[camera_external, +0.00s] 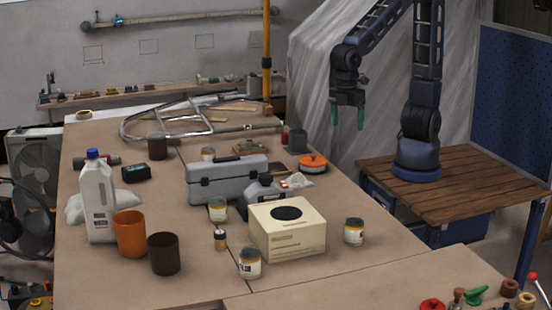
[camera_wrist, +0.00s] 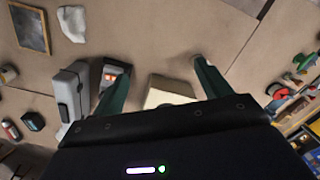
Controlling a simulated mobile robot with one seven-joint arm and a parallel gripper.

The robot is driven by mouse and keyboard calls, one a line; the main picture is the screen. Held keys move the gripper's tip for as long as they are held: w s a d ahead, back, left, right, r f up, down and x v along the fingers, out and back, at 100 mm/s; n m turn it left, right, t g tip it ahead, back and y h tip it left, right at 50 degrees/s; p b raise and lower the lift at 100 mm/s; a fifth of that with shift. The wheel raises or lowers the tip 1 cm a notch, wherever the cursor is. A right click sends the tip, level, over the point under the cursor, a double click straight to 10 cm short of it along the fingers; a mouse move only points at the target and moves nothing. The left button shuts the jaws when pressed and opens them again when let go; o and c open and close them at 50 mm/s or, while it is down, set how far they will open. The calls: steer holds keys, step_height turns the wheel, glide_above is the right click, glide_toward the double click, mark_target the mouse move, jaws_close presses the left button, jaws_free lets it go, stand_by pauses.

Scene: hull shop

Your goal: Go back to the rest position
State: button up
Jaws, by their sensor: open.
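My gripper (camera_external: 347,120) hangs in the air at the upper right in the external view, fingers pointing down, beyond the far right edge of the covered table (camera_external: 370,261). Its two green fingers are spread apart with nothing between them. In the wrist view my gripper (camera_wrist: 160,66) is also open and empty, above the table. A cream box (camera_external: 288,232) with a dark round spot on top stands on the table. Part of a cream box (camera_wrist: 168,92) shows between the fingers in the wrist view, well below them.
A grey toolbox (camera_external: 227,183), white jug (camera_external: 98,202), orange cup (camera_external: 130,234), brown cup (camera_external: 164,254) and several small jars crowd the table. A metal tube frame (camera_external: 170,128) lies at the back. A wooden bench (camera_external: 470,193) stands at right. Air around my gripper looks free.

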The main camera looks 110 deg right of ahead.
steer(key=s+d+r+m+t, duration=0.5)
steer(key=s+d+r, duration=0.4)
steer(key=s, duration=0.3)
steer(key=shift+r+m, duration=0.4)
steer(key=shift+m, duration=0.1)
steer(key=shift+o, duration=0.4)
steer(key=shift+s+d+r, duration=0.1)
steer(key=shift+s+d, duration=0.1)
steer(key=shift+s, duration=0.25)
